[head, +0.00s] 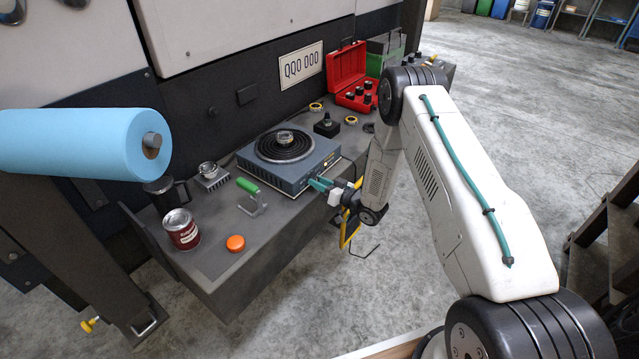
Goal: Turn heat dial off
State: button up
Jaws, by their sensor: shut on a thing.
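A blue-grey hot plate (291,176) with a black spiral coil stands on the dark bench. A small metal ring-like part (285,137) sits on the coil. My gripper (318,185) reaches in from the right, with its teal fingers against the front face of the hot plate near its right end. It is shut on the heat dial, which the fingers almost wholly hide. The dial's setting cannot be read.
The bench (215,235) also holds a red-labelled can (181,230), an orange cap (236,243), a green-handled tool (248,186), a black mug (168,194) and an open red case (350,80). A blue paper roll (75,143) hangs at the left. Open floor lies to the right.

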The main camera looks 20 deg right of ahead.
jog(key=n, duration=0.5)
jog(key=shift+n, duration=0.3)
jog(key=n, duration=0.5)
jog(key=shift+f, duration=0.1)
jog(key=n, duration=0.5)
jog(key=shift+n, duration=0.4)
jog(key=n, duration=0.5)
jog(key=shift+n, duration=0.3)
jog(key=o, duration=0.7)
jog(key=shift+d, duration=0.1)
jog(key=shift+v, duration=3.9)
